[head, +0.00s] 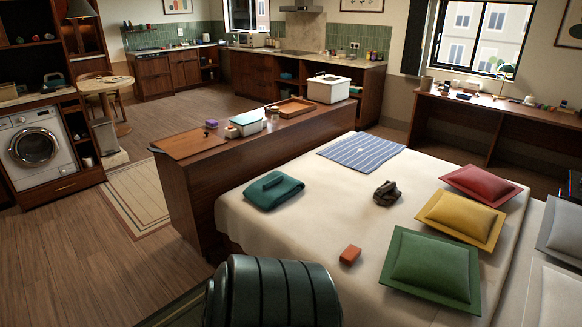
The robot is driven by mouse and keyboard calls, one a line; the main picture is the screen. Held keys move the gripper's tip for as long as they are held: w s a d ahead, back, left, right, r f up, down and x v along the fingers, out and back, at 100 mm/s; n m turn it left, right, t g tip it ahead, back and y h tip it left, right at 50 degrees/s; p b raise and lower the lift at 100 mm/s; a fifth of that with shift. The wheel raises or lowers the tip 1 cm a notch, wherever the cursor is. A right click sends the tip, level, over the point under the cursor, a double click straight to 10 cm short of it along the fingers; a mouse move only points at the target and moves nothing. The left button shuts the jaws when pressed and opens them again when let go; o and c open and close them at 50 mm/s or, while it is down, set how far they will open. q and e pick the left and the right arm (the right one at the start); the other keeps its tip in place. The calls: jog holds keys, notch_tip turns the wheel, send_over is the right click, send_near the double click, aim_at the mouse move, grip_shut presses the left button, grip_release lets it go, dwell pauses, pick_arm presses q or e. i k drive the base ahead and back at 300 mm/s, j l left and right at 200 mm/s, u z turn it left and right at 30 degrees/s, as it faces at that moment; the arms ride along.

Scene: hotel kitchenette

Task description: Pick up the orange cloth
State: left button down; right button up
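A small orange-red folded item (350,255), which looks like the orange cloth, lies on the near part of the bed's cream cover (300,235). It is compact and box-shaped, and bare cover surrounds it. Its fine detail is too small to tell. Neither of my grippers is in the head view.
A green folded cloth (273,191), a dark crumpled item (387,193) and a striped blue cloth (361,151) lie on the bed. Green (432,268), yellow (461,218) and red (481,186) cushions lie right. A dark green ribbed seat (272,292) stands in front. Open floor (90,245) is left.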

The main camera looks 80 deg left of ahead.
aim_at(352, 253)
jog(key=u, duration=2.1)
jog(key=z, duration=3.8)
jog(key=u, duration=3.8)
